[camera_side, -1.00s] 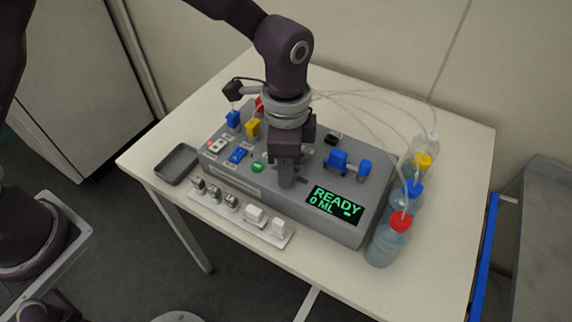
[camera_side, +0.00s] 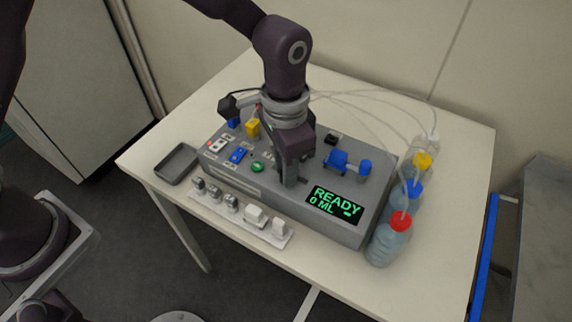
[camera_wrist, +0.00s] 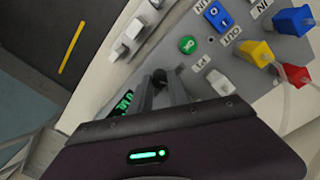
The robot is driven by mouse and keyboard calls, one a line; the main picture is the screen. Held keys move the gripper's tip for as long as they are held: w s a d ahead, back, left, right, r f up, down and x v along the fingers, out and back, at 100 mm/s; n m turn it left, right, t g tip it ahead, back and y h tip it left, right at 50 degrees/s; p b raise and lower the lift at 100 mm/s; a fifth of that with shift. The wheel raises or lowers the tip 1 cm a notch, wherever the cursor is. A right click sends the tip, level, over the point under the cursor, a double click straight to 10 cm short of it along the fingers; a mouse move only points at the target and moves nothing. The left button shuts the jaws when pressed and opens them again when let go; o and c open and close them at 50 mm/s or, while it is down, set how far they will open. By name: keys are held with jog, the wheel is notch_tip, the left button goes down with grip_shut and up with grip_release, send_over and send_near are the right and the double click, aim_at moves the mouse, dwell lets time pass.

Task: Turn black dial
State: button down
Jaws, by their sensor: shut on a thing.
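The grey shaker unit (camera_side: 225,178) stands on the table, with a lit display (camera_side: 334,205) reading READY, 0 ML. My gripper (camera_side: 289,181) points down at its top panel, between the green button (camera_side: 257,167) and the display. In the wrist view my gripper (camera_wrist: 162,82) has its two fingers close together, shut on the black dial. The fingers almost wholly hide the dial in both views, so its pointer cannot be read. The green button also shows in the wrist view (camera_wrist: 187,45), just beyond the fingers.
A blue valve (camera_side: 338,160) stands right of my gripper. Bottles with red (camera_side: 401,221), blue (camera_side: 415,188) and yellow (camera_side: 424,160) caps stand at the right, with tubes running behind my arm. A rack of small vessels (camera_side: 262,238) lies in front. A grey tray (camera_side: 177,163) sits at left.

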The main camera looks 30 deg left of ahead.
jog(key=n, duration=0.6)
jog(key=shift+n, duration=0.3)
dwell(0.4)
jog(key=c, duration=1.3)
grip_release()
jog(key=shift+o, duration=0.2)
jog(key=shift+r, duration=0.1)
notch_tip(320, 180, up, 7)
jog(key=shift+a, duration=0.1)
